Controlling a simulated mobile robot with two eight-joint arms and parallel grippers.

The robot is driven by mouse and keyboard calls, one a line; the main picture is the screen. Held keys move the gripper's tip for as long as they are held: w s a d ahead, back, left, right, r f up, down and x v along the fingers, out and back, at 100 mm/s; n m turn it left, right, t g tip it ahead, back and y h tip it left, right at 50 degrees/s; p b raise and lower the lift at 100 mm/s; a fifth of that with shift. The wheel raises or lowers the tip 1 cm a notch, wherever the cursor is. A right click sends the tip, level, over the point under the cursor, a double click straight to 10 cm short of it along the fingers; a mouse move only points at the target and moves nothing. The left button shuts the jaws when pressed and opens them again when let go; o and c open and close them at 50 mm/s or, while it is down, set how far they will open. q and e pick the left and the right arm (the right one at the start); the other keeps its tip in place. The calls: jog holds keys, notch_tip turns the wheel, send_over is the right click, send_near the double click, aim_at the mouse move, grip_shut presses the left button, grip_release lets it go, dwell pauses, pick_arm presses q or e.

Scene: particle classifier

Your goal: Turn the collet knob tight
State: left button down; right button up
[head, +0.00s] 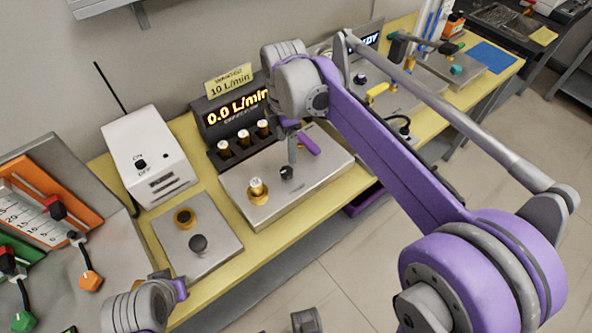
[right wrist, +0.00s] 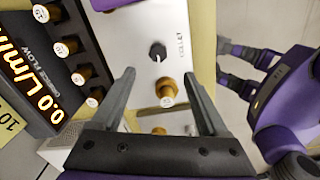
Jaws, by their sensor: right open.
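The collet knob is a black round knob with a white mark (right wrist: 157,53), beside the printed word COLLET on a pale metal plate (right wrist: 182,28). In the head view the knob (head: 287,172) sits right of a brass collet holding a pale-topped piece (head: 258,190). The brass collet also shows in the right wrist view (right wrist: 166,90). My right gripper (right wrist: 158,76) is open and empty above the plate, its fingers spread to either side of the collet, with the knob just beyond the tips. In the head view its arm hides part of the plate. My left gripper does not show clearly.
A display reading 0.0 L/min (head: 237,108) stands behind the plate, with several brass-bodied pieces (head: 244,138) in a row before it. A white box with an antenna (head: 149,155) is to the left. A smaller plate with a dark knob (head: 222,252) lies nearer.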

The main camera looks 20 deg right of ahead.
aim_at(287, 170)
jog(key=shift+n, duration=0.3)
jog(key=f, duration=0.7)
jog(key=f+b, duration=0.1)
jog(key=f, duration=0.3)
jog(key=shift+w+a, duration=0.1)
jog(key=shift+w, duration=0.2)
grip_shut()
